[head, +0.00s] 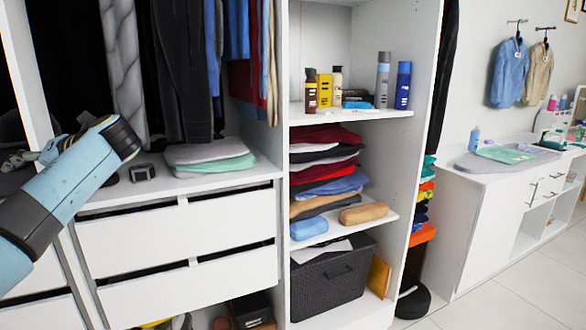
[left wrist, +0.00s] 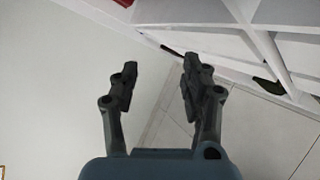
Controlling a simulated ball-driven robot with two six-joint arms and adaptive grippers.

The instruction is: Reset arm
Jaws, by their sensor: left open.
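My left arm (head: 62,190) comes in from the left in the head view, pale blue with dark joints, in front of the wardrobe's left part. My left gripper (left wrist: 156,85) shows in the left wrist view with its two dark fingers spread apart and nothing between them. In the head view, part of it shows small and partly hidden behind the arm at the far left. My right gripper is in neither view.
The open wardrobe has white drawers (head: 180,238), folded clothes (head: 210,157), hanging garments and a shelf of bottles (head: 383,78). A dark woven box (head: 330,283) sits low. A white cabinet (head: 480,225) stands right. The tiled floor (head: 500,308) in front is clear.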

